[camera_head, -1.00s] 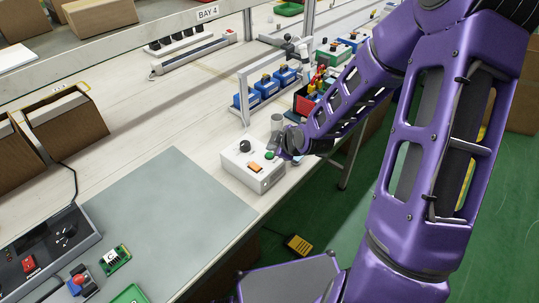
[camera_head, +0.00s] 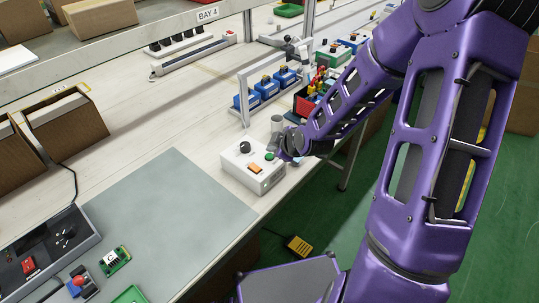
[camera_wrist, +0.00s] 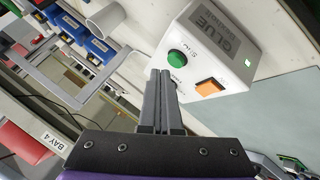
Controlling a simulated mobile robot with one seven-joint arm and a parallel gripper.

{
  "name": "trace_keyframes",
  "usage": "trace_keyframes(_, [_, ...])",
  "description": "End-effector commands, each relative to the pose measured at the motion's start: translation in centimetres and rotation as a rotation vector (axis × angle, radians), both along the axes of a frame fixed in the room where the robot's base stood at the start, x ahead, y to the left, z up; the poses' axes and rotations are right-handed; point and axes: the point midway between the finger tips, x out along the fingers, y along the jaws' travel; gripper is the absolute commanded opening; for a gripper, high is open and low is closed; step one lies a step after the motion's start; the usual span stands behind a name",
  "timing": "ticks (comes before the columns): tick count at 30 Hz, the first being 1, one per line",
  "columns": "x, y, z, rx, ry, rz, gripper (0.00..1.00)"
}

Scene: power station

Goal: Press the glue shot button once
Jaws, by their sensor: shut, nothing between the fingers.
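The glue dispenser (camera_wrist: 215,50) is a white box with dark lettering on its panel. Its round green button (camera_wrist: 176,58) has small lettering beside it, too small to read surely, and an orange rocker switch (camera_wrist: 210,87) is nearby. In the head view the box (camera_head: 250,170) stands at the table's right edge, with the green button (camera_head: 269,156) on top. My gripper (camera_wrist: 161,74) is shut and empty. Its fingertips appear just short of the green button in the wrist view; I cannot tell whether they touch. In the head view my wrist partly hides them.
A grey cylinder (camera_head: 277,124) stands behind the box. A grey mat (camera_head: 165,210) lies clear at the left.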

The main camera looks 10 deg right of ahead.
Motion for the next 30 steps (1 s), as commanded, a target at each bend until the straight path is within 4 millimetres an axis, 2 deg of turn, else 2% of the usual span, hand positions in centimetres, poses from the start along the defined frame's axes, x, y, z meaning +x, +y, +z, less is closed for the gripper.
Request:
trace_keyframes(20, [0.0, -0.01, -0.01, 0.0, 0.0, 0.0, 0.0])
trace_keyframes(30, [0.01, 0.01, -0.93, -0.001, 0.0, 0.001, 0.0])
